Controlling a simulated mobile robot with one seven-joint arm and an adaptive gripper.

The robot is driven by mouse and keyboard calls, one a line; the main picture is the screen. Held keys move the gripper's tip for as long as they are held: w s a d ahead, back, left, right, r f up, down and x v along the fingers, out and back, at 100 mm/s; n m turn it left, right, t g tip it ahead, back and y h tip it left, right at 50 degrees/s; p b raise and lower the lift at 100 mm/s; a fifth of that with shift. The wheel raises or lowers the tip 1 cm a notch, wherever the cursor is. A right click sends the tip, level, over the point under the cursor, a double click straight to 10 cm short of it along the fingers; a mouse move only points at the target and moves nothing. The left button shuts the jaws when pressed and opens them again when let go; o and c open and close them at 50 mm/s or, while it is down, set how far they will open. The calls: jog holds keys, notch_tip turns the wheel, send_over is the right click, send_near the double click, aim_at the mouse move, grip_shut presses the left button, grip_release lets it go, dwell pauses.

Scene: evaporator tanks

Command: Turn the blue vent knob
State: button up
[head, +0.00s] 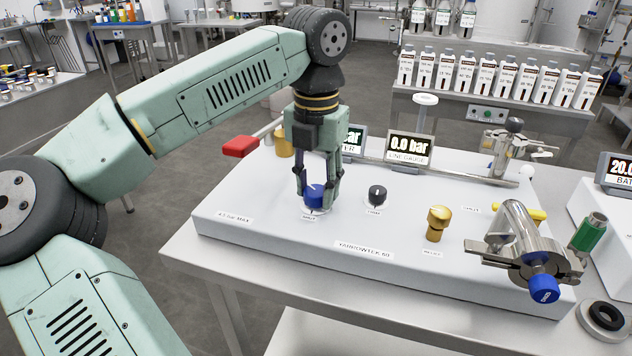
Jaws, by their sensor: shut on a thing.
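The blue vent knob (315,196) stands on the white panel (270,238) at its left front, with a small label in front of it. My gripper (317,194) points straight down over it, with its fingers shut around the knob's sides. The fingers hide parts of the knob's left and right sides. The knob's turn angle cannot be made out.
A red-handled lever (240,147) lies behind left. A gauge display (410,150) reading 0.0 bar stands behind.

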aim_at(317, 190)
jog(key=m, duration=0.5)
jog(key=shift+d+m, duration=0.1)
jog(key=shift+m, duration=0.2)
jog(key=m, duration=0.5)
jog(key=shift+s+p, duration=0.1)
jog(key=shift+p, duration=0.25)
jog(key=o, duration=1.2)
jog(key=shift+c, duration=0.2)
jog(key=shift+r, duration=0.1)
notch_tip(317, 190, up, 12)
